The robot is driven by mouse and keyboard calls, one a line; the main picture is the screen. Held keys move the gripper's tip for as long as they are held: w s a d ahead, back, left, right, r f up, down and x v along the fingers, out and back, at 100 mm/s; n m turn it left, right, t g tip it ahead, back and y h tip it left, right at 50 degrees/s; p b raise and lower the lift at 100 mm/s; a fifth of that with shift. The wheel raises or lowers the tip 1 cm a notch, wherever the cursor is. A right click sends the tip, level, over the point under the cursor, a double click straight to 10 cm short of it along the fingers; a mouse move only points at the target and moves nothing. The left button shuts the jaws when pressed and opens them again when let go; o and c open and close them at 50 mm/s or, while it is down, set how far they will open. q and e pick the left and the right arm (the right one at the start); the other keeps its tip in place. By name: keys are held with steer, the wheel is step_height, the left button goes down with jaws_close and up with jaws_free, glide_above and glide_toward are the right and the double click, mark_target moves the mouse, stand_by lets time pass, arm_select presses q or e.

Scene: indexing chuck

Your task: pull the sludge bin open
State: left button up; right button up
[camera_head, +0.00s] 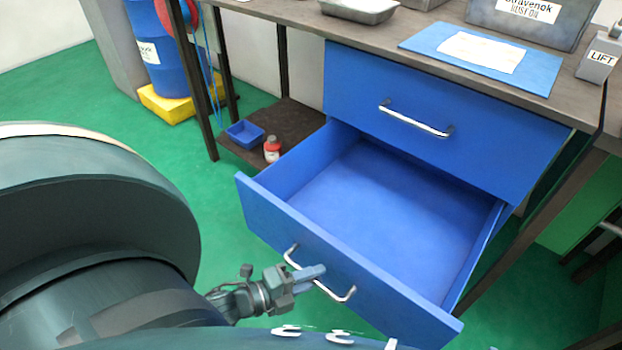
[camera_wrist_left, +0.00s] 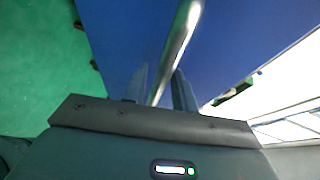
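The sludge bin appears to be the lower blue drawer (camera_head: 345,260) under the bench; no label shows on it. It stands pulled well out, and its inside is empty. Its front carries a silver bar handle (camera_head: 341,295). My left gripper (camera_head: 312,275) is at this handle, near its middle. In the left wrist view the handle (camera_wrist_left: 178,45) runs between the two fingers (camera_wrist_left: 160,92), which look closed on it. The blue drawer front (camera_wrist_left: 120,35) fills much of that view. My right gripper is not in view.
The upper blue drawer (camera_head: 420,110) is shut. A low dark shelf (camera_head: 290,115) left of the drawers bears a blue tray (camera_head: 245,133) and a red-and-white bottle (camera_head: 272,149). A blue drum (camera_head: 160,60) stands farther back. Green floor (camera_head: 200,165) left of the drawer is clear.

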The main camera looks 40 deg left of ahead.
arm_select(q)
steer(key=shift+o, duration=0.6)
steer(key=p+v, duration=0.2)
steer(key=v, duration=1.1)
steer(key=shift+a, duration=0.1)
